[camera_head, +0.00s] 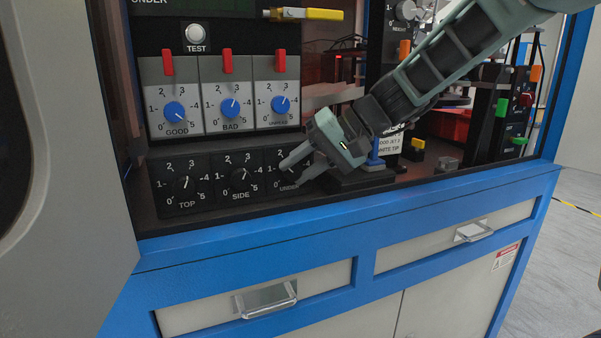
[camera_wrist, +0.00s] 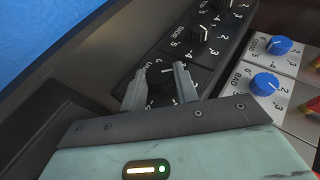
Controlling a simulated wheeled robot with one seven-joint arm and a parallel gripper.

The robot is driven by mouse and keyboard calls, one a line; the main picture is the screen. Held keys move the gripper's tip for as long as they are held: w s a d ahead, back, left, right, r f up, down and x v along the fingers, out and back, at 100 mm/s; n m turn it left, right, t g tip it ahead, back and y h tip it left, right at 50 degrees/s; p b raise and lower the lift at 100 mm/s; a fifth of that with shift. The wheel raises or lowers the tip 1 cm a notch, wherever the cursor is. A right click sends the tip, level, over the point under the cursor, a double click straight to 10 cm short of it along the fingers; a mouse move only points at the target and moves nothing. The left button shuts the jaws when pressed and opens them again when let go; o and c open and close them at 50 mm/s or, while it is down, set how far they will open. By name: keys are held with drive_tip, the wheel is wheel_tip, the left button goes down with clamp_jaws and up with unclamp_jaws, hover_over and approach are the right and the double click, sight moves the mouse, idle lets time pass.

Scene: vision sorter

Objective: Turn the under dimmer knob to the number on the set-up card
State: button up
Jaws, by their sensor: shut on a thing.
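The under dimmer is the rightmost of the black dials on the low panel, labelled UNDER. My gripper (camera_head: 290,164) reaches it from the right, and its fingers cover most of that dial. In the wrist view my gripper (camera_wrist: 160,76) has one finger on each side of the dark under dimmer knob (camera_wrist: 161,90) and is shut on it. A short white mark shows between the fingertips, but the number it points to cannot be read. A white printed card (camera_head: 391,143) stands behind my arm, partly hidden; I cannot tell whether it is the set-up card.
The side knob (camera_head: 240,178) and top knob (camera_head: 186,183) are to the left on the same panel. Above are blue knobs, including GOOD (camera_head: 175,111), and red levers (camera_head: 226,61). A blue stand (camera_head: 375,157) is close to the right of my gripper. The blue cabinet edge runs below.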

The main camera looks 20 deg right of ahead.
drive_tip(key=o, duration=1)
drive_tip(key=p+v, duration=0.1)
drive_tip(key=v, duration=1.6)
drive_tip(key=shift+s+d+p, duration=0.1)
drive_tip(key=shift+d+p, duration=0.1)
drive_tip(key=shift+p, duration=0.15)
drive_tip(key=shift+r, duration=0.1)
